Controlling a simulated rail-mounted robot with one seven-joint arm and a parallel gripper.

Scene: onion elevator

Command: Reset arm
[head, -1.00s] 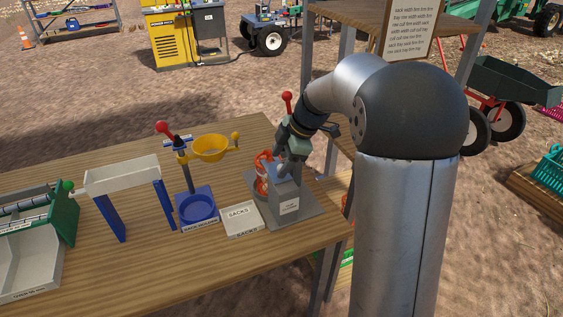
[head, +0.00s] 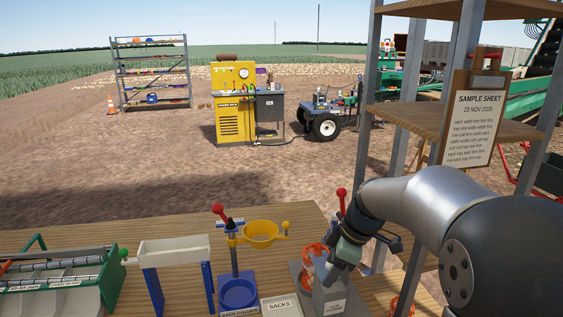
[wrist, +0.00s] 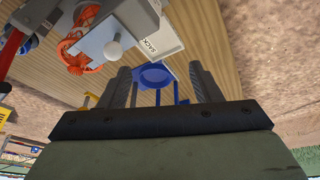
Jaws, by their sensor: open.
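My gripper (head: 343,258) is at the right part of the wooden table (head: 60,239), close above and beside the grey clip station (head: 331,297) with its red-knobbed lever (head: 341,194). In the wrist view my gripper's two dark fingers (wrist: 160,86) stand apart with nothing between them. Beyond the fingers lie the blue ring base of the sack holder (wrist: 154,75) and the wooden table top. An orange net piece (wrist: 85,40) shows beside the clip station at upper left. In the head view my arm hides part of the station.
The sack holder (head: 238,293) with a yellow funnel (head: 260,233), a white sacks box (head: 281,306), a white chute on blue legs (head: 174,250) and a green roller sorter (head: 112,279) stand left on the table. A shelf rack with a sample sheet (head: 473,120) stands close by at right.

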